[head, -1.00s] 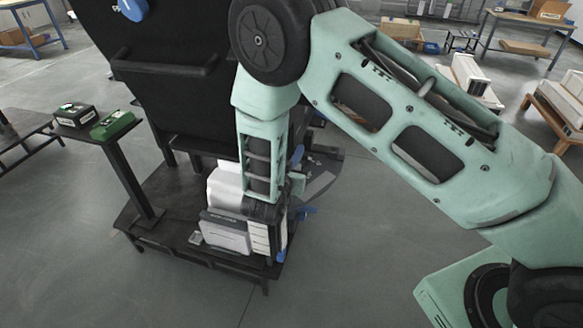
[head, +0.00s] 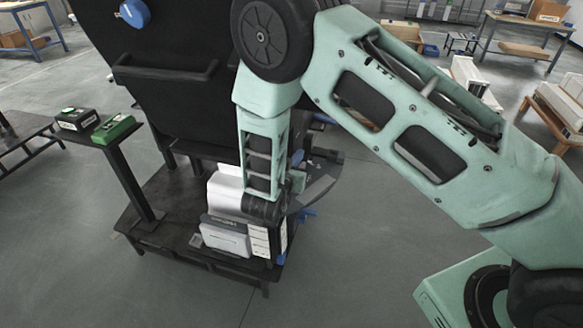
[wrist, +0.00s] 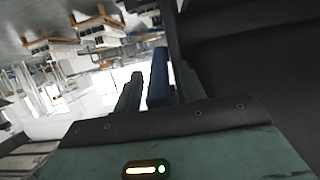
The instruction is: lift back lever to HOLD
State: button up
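A blue lever-like bar (wrist: 159,78) stands between the two dark fingers of my gripper (wrist: 158,90) in the wrist view. It lies close to the right finger, with a narrow gap to the left finger. The fingers are apart and I see no firm grip. In the head view my gripper (head: 291,188) is down beside the black column machine (head: 175,85), partly hidden by my own arm. A small blue part (head: 297,158) shows beside it, and a dark fan-shaped plate (head: 322,182) lies just right. I cannot read any HOLD mark.
A white and grey box unit (head: 226,236) sits on the machine's dark base (head: 165,225), close below my gripper. A blue knob (head: 135,13) is high on the machine. A side stand at left holds a green box (head: 114,128).

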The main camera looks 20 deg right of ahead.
jog(key=shift+s+f, duration=0.1)
jog(key=shift+s+a, duration=0.2)
jog(key=shift+a, duration=0.05)
jog(key=s+f+b+v, duration=0.1)
jog(key=f+b+v, duration=0.1)
jog(key=v, duration=1.3)
jog(key=shift+s+a+f, duration=0.25)
jog(key=shift+a+f, duration=0.3)
jog(key=shift+f, duration=0.1)
